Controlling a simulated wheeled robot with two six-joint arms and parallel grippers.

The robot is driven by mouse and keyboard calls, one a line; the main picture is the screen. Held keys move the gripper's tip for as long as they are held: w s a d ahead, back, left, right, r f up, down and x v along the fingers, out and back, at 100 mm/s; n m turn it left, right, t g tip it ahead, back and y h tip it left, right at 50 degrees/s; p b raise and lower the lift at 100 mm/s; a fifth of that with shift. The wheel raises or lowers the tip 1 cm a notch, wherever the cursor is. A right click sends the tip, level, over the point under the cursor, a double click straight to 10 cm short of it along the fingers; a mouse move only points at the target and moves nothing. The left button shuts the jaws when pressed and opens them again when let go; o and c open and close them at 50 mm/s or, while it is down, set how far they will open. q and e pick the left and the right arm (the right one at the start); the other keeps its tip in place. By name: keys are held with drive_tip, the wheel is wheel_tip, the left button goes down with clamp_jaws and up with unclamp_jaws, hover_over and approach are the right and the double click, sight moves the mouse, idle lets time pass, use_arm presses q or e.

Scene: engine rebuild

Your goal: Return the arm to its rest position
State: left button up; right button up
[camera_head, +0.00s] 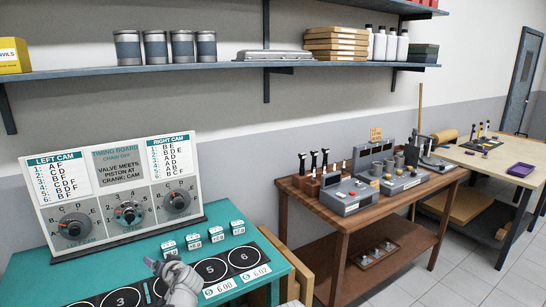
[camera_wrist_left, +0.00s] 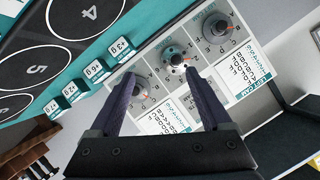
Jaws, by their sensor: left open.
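My left gripper (camera_head: 156,265) is over the front of the teal table (camera_head: 50,277) in the head view, below the timing board (camera_head: 116,165). In the left wrist view its two dark fingers (camera_wrist_left: 160,78) are spread apart with nothing between them. The timing board, with its three dials, lies beyond the fingers there. The gripper appears apart from the dials. My right gripper is in neither view.
Numbered black discs (camera_head: 211,269) and several small weight-labelled blocks (camera_head: 193,241) are on the teal table near my left gripper. A wooden bench (camera_head: 304,194) with grey machines stands to the right. A wall shelf (camera_head: 190,69) holds cans and boxes above.

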use_arm(q)
drive_tip(key=s+d+f+m+g+h, duration=0.1)
drive_tip(key=s+d+f+g+h, duration=0.1)
drive_tip(key=s+d, duration=0.6)
drive_tip(key=s+d+f+m+g+h, duration=0.2)
drive_tip(key=s+d+f, duration=0.5)
drive_tip(key=d, duration=0.4)
drive_tip(key=s+d+f+m+g+h, duration=0.2)
drive_tip(key=s+d+f+g+h, duration=0.2)
drive_tip(key=s+d, duration=0.5)
drive_tip(key=shift+s+d+f+g, duration=0.25)
drive_tip(key=shift+s+g, duration=0.25)
drive_tip(key=shift+g, duration=0.6)
